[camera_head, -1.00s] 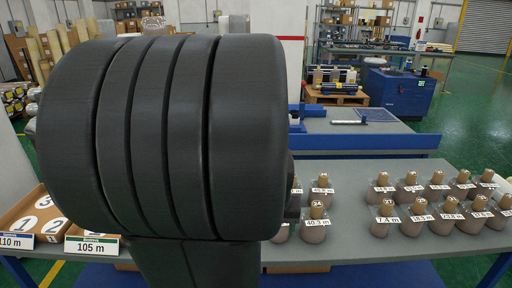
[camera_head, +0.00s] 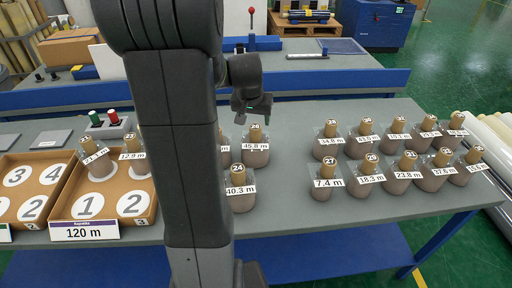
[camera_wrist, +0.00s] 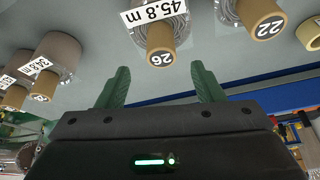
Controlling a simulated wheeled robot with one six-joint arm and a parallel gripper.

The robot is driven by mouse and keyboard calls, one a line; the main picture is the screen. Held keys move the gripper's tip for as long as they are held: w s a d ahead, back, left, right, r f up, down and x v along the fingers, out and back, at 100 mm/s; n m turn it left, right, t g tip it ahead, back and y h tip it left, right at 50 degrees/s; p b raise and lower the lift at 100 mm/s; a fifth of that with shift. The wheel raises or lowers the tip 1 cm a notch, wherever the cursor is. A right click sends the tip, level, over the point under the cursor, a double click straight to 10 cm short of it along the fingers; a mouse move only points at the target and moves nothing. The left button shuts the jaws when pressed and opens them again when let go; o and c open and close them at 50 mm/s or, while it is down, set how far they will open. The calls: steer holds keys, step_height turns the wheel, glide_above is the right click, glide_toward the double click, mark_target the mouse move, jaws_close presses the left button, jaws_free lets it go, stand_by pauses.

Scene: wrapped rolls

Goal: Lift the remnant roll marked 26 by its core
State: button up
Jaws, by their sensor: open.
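The remnant roll marked 26 (camera_head: 256,156) stands upright on the grey table, just right of my arm column, with a 45.8 m tag on its front. Its tan core sticks up from the top. My gripper (camera_head: 253,108) is above and slightly behind that core in the head view. In the wrist view, the core of roll 26 (camera_wrist: 160,40) is ahead of my two green fingers (camera_wrist: 161,86), roughly centred between them. The fingers are spread, empty and apart from the core.
Roll 24 (camera_head: 240,200) stands close in front of roll 26. Roll 22 (camera_wrist: 262,18) is beside it in the wrist view. Several tagged rolls, including roll 27 (camera_head: 325,185), fill the right side. A numbered tray (camera_head: 152,212) stands left. Bare table lies behind the rolls.

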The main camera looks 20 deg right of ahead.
mark_target(255, 127)
steer(key=shift+p+x, duration=0.45)
steer(key=shift+x, duration=3.6)
steer(key=shift+a, duration=0.1)
jaws_close()
